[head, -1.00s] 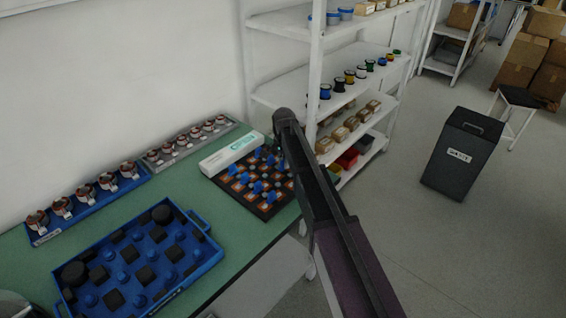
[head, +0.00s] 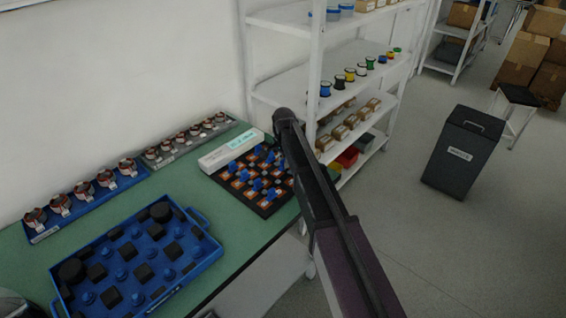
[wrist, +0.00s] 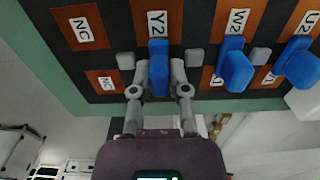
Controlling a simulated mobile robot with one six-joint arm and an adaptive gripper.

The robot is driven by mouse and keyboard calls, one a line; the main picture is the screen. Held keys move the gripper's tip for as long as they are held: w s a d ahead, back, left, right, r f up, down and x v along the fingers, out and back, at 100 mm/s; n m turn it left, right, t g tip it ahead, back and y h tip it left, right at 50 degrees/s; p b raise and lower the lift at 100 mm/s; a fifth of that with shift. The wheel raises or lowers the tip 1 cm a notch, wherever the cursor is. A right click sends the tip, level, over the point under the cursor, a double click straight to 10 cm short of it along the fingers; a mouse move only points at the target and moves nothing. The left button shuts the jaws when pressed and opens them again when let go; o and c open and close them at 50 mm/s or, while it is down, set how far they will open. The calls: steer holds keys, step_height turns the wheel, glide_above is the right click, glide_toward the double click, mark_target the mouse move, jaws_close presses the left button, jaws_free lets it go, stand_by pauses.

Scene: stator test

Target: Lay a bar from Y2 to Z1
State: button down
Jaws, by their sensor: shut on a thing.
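My gripper (wrist: 160,78) is shut on a blue bar (wrist: 158,64) in the wrist view, one finger on each side of it. The bar lies just below the Y2 label (wrist: 157,23) on an orange patch of the black terminal board (wrist: 120,22). I cannot tell whether it is seated or just above the board. The bar and fingers hide the patch below Y2, and no Z1 label is readable. Two other blue bars stand at W2 (wrist: 235,68) and U2 (wrist: 298,66). In the head view, my arm hides the gripper beside the board (head: 265,212).
A white box (head: 230,151) lies along the board's back edge. A blue tray (head: 207,247) with black and blue parts stands nearer on the green table (head: 185,192). Copper-wound stators (head: 83,190) line the wall side. A shelf rack (head: 318,60) stands close behind my arm.

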mark_target(284, 160)
steer(key=c, duration=0.5)
jaws_free()
steer(key=shift+c, duration=0.2)
steer(key=shift+r, duration=0.1)
step_height(284, 160, up, 7)
steer(key=p, duration=0.7)
steer(key=s+d+f+n+b, duration=0.1)
steer(key=s+n, duration=0.3)
steer(key=s, duration=0.5)
steer(key=s+d+f+n+b, duration=0.1)
steer(key=s+d+n, duration=0.3)
steer(key=s, duration=0.6)
steer(key=s+d+f+n+b, duration=0.1)
steer(key=s+d+n, duration=0.1)
steer(key=s+n, duration=0.4)
steer(key=s, duration=0.4)
steer(key=shift+s+d+f+b, duration=0.2)
steer(key=shift+d+f+b, duration=0.05)
steer(key=shift+f+b, duration=0.1)
